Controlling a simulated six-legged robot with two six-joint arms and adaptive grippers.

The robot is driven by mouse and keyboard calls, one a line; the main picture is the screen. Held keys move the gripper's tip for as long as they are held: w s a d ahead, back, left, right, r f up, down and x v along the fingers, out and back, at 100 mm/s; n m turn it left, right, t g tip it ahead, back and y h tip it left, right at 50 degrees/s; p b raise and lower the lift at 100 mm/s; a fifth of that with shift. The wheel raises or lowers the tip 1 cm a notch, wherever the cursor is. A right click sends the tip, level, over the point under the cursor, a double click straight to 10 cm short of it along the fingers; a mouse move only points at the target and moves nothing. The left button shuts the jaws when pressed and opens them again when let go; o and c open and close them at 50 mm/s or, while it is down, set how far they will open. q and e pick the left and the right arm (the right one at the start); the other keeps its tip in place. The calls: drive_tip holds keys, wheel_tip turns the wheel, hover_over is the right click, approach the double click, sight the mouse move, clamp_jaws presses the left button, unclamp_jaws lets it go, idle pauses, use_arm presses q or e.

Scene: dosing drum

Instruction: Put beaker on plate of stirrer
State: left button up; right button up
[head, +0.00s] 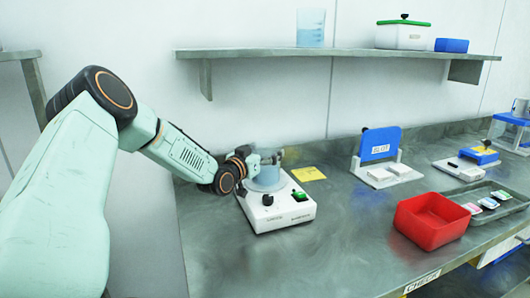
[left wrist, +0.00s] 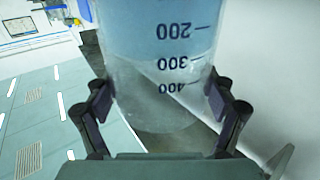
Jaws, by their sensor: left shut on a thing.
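The beaker (head: 266,176) is clear with pale blue liquid and stands over the plate area of the stirrer in the head view. My left gripper (head: 258,160) is shut on it from the left side. In the left wrist view the beaker (left wrist: 165,55), with its 200, 300 and 400 marks, sits between the two dark finger pads. The stirrer (head: 283,212) is a white box with a dark knob and a green switch on its front. The beaker's base hides most of the plate; I cannot tell whether they touch. My right gripper is not in view.
A yellow note (head: 308,174) lies behind the stirrer. A blue stand marked SLOT (head: 380,145), a red bin (head: 430,222) and a grey tray (head: 506,203) are to the right. Another beaker (head: 311,28) stands on the wall shelf (head: 340,53). The bench in front of the stirrer is clear.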

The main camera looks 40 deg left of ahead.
use_arm(q)
drive_tip(key=o, duration=1.5)
drive_tip(key=shift+s, duration=0.1)
drive_tip(key=shift+o, duration=1)
drive_tip(key=shift+r, duration=0.15)
drive_tip(key=s+d+p, duration=0.2)
drive_tip(key=s+p, duration=0.8)
drive_tip(key=s, duration=0.1)
drive_tip(key=shift+s, duration=0.3)
drive_tip(key=shift+s, duration=0.1)
